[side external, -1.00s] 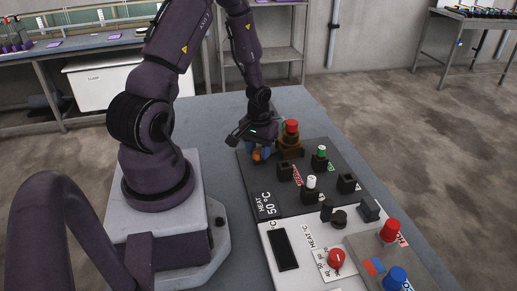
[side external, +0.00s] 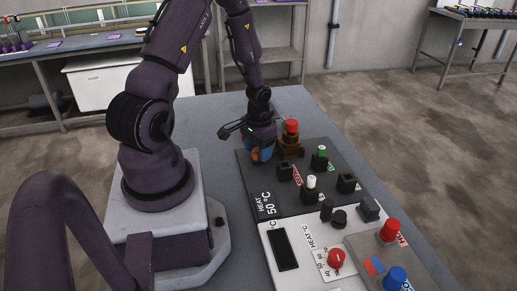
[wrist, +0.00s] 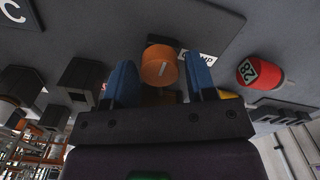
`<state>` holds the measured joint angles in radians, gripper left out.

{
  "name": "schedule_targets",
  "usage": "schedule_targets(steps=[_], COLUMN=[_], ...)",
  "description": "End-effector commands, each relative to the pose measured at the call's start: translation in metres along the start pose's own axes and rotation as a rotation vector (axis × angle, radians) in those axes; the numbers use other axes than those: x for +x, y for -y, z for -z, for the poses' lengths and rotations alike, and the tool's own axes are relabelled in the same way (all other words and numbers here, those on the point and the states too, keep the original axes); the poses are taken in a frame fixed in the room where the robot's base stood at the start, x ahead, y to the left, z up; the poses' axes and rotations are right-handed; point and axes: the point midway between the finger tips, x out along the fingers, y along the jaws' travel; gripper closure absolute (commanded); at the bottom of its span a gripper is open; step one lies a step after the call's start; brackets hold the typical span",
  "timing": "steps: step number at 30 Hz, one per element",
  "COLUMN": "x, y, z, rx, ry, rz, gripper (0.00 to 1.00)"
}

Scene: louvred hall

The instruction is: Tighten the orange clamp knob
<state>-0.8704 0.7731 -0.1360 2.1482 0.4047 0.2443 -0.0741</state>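The orange clamp knob (wrist: 159,67) is a round cap with a short pale mark on its face, in the upper middle of the wrist view. In the side external view only a sliver of the orange knob (side external: 267,152) shows beside the fingers. My gripper (wrist: 160,78) has its two blue fingers on either side of the knob, with what look like thin gaps between fingers and knob. In the side external view my gripper (side external: 258,152) is down at the far left corner of the dark panel (side external: 262,184). The fingertips' far ends are partly hidden.
A red-topped button on a brown-yellow base (side external: 291,139) stands just right of my gripper. Black blocks, a green-topped switch (side external: 319,158) and a white-topped switch (side external: 311,188) stand on the panel. Bare grey table (side external: 222,110) lies behind and left.

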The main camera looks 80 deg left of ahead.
Motion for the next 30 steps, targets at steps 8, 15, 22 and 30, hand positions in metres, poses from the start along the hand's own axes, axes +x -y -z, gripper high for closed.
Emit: schedule_targets(steps=[8, 15, 22, 30], x=[0.000, -0.018, -0.067, -0.116], y=[0.000, 0.001, 0.001, 0.001], z=[0.000, 0.001, 0.001, 0.001], rx=[-0.002, -0.004, -0.005, -0.002], ry=[-0.001, -0.005, -0.008, -0.005], rz=[0.000, 0.001, 0.003, 0.002], gripper=[0.37, 0.37, 0.37, 0.37])
